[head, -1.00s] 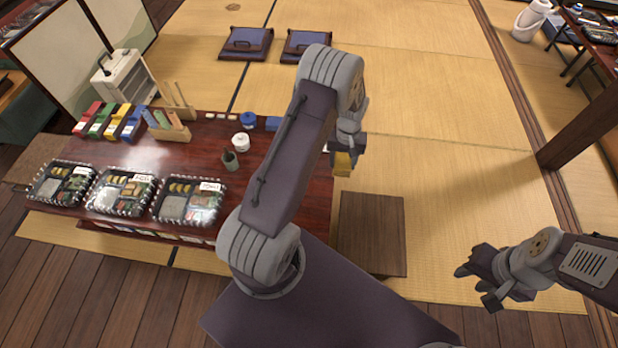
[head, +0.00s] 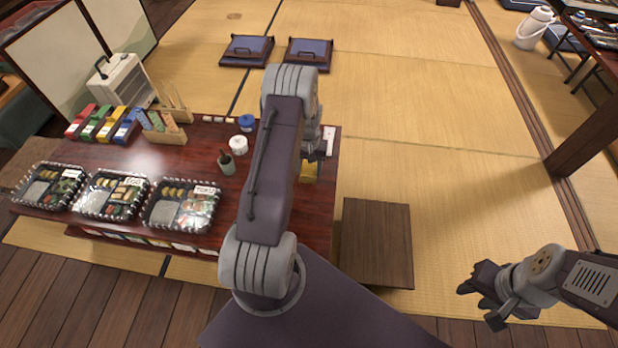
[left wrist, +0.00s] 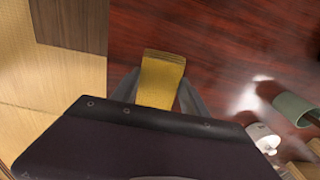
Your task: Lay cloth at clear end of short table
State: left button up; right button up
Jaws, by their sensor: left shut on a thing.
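A folded yellow cloth (head: 309,172) is held by my left gripper (head: 312,152) over the right end of the glossy dark red low table (head: 150,160). In the left wrist view the cloth (left wrist: 160,78) sits between the two fingers, above or on bare red tabletop near the table's edge. I cannot tell whether the cloth touches the table. My left forearm hides part of the tabletop. My right gripper (head: 482,300) is empty, over the tatami at the lower right; its finger gap is unclear.
Several bento boxes (head: 184,206) line the table's front edge. A green cup (head: 226,162), a white pot (head: 239,145) and a blue-lidded jar (head: 247,122) stand left of my arm. A brown wooden bench (head: 376,243) stands right of the table. Open tatami lies beyond.

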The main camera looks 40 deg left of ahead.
aim_at(309, 175)
pick_arm(q)
notch_tip(309, 175, down, 4)
jog(key=b, duration=0.2)
jog(key=shift+f+b, duration=0.1)
jog(key=shift+b, duration=0.3)
jog(key=shift+r, duration=0.2)
jog(key=shift+f, duration=0.15)
jog(key=o, duration=1.4)
